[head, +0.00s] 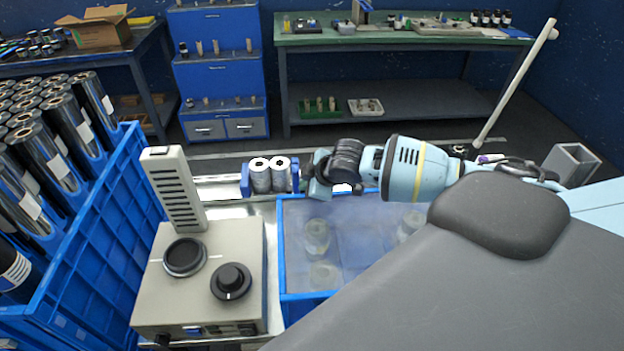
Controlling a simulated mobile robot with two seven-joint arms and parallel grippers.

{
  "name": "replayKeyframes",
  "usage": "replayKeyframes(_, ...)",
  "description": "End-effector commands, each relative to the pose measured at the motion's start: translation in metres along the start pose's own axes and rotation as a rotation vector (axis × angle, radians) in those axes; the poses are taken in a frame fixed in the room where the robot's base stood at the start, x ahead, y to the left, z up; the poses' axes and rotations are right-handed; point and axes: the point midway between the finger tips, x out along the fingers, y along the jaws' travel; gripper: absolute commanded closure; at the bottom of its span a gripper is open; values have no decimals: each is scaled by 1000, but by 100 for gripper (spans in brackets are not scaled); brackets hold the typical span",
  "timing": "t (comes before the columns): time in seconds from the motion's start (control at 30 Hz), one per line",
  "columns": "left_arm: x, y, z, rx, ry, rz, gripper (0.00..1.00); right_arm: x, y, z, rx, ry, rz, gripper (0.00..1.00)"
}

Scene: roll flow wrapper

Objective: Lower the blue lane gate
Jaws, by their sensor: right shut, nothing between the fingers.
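My right gripper (311,177) reaches in from the right above the far edge of a blue-rimmed bin. It is shut and empty, its tip close to the right blue block beside two upright silver rolls (270,176). Blue blocks flank the rolls, one at the left (246,180) and one at the right (295,174). I cannot tell for certain which blue part is the lane gate, or whether the gripper touches the right block. My left gripper is not in view.
The blue-rimmed bin (283,245) holds several cloudy cylinders. A beige control box (206,300) with two black knobs stands left of it. A blue crate (85,240) of dark rolls is further left. A white pole (515,85) slants up at the right. Workbenches (400,40) line the back.

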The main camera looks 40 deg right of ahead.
Motion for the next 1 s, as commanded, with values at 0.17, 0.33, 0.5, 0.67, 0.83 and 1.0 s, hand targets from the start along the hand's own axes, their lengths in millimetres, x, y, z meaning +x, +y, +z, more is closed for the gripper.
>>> replayKeyframes(0.17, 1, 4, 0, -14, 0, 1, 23, 19, 0, 0, 1, 0, -1, 100)
replayKeyframes(0.33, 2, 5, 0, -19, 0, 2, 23, 25, 0, 0, 0, 0, 0, 100)
replayKeyframes(0.5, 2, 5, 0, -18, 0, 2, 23, 24, 0, 0, 0, 1, 1, 100)
replayKeyframes(0.67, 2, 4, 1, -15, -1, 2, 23, 24, 0, 0, 1, 0, 0, 100)
replayKeyframes(0.83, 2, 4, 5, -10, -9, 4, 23, 27, 4, -3, 9, -4, -17, 100)
replayKeyframes(1.0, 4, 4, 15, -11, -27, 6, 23, 33, 14, -9, 32, -16, -65, 100)
